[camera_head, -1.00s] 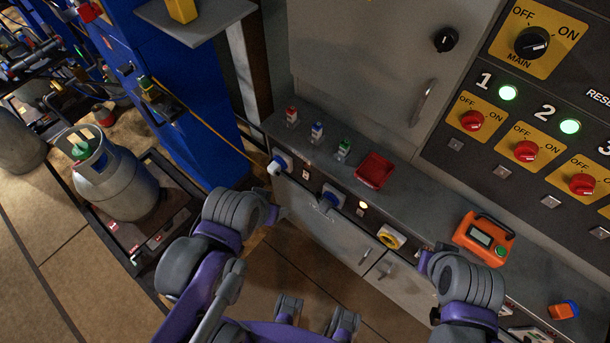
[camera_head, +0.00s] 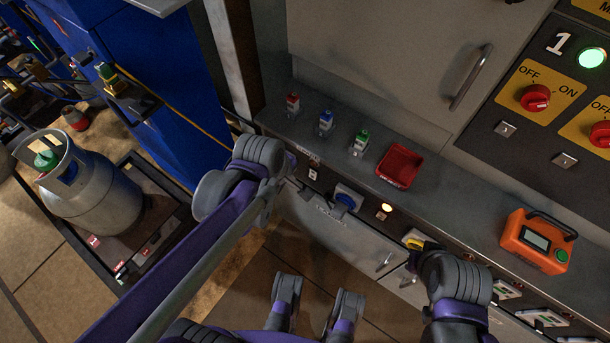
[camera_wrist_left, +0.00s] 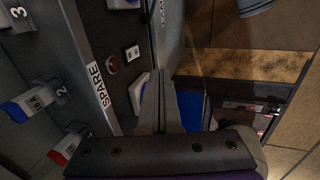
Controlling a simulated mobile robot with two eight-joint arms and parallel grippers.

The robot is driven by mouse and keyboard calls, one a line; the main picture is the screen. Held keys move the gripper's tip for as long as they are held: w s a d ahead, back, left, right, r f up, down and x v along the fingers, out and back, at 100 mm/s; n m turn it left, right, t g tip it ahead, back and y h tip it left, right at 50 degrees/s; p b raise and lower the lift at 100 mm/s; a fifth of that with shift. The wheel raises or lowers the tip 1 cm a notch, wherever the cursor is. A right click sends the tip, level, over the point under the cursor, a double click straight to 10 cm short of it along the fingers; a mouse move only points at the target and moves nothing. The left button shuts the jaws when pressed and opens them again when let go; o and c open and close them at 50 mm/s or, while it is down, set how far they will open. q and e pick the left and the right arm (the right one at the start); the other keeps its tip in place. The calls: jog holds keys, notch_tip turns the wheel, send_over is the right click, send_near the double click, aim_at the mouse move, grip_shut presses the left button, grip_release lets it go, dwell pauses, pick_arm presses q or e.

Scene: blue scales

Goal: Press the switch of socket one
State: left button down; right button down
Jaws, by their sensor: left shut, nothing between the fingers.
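The socket row runs along the sloped front of the grey ledge. A small white switch (camera_head: 313,175) sits under the SPARE label, right of my left gripper (camera_head: 291,163). The switch also shows in the left wrist view (camera_wrist_left: 132,53), beside a dark round lamp (camera_wrist_left: 112,63). My left gripper's fingers (camera_wrist_left: 165,105) are shut and empty, in front of a white-and-blue socket that they partly hide. A blue socket (camera_head: 347,199) has a switch (camera_head: 381,215) below a lit lamp (camera_head: 387,208). No number one is readable on the sockets. My right gripper (camera_head: 413,262) is by the yellow socket (camera_head: 413,241); its fingers are unclear.
On the ledge stand red, blue and green small blocks (camera_head: 326,124), a red tray (camera_head: 400,166) and an orange meter (camera_head: 536,241). The upper panel has a red knob (camera_head: 535,97) marked 1 with a lit green lamp (camera_head: 592,57). A gas cylinder (camera_head: 85,188) stands left.

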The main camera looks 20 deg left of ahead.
aim_at(309, 175)
pick_arm(q)
jog(key=shift+s+d, duration=0.1)
jog(key=w+d+f+b, duration=0.2)
jog(key=w+f+b, duration=0.2)
jog(key=f, duration=0.5)
jog(key=w, duration=0.2)
jog(key=shift+w+d+f, duration=0.15)
jog(key=shift+w+f, duration=0.25)
jog(key=shift+w+d+f, duration=0.1)
jog(key=shift+w, duration=0.15)
jog(key=shift+r+p, duration=0.55)
jog(key=shift+r, duration=0.35)
